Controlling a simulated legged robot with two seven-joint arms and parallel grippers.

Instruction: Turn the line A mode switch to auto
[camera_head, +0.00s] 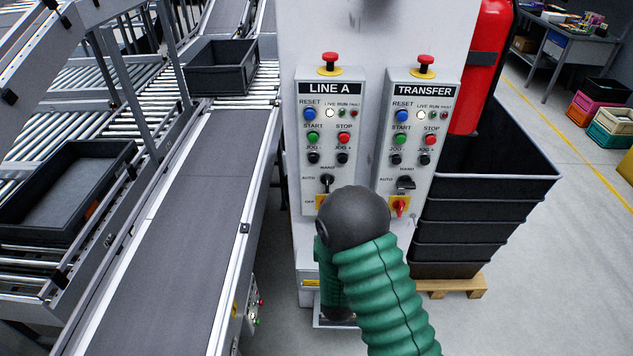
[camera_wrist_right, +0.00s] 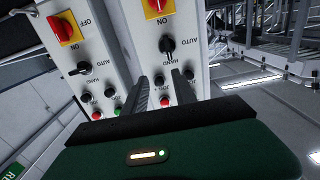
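The LINE A panel (camera_head: 316,98) is on the white cabinet, left of the TRANSFER panel (camera_head: 427,88). Its black mode switch (camera_head: 327,183) sits low on the panel, with AUTO at its left and HAND above. The knob appears upright, toward HAND; it also shows in the upside-down right wrist view (camera_wrist_right: 168,45). My right gripper (camera_wrist_right: 159,73) is open and empty, its fingers apart in front of the LINE A panel, with the knob just beyond the fingertips. In the head view my right wrist hides the gripper. My left gripper is not in view.
The TRANSFER mode switch (camera_head: 405,183) is close by on the right. Red knobs on yellow plates are below both mode switches. A conveyor (camera_head: 165,200) runs along the left. Stacked black crates (camera_head: 480,220) and a red extinguisher (camera_head: 482,70) stand at the right.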

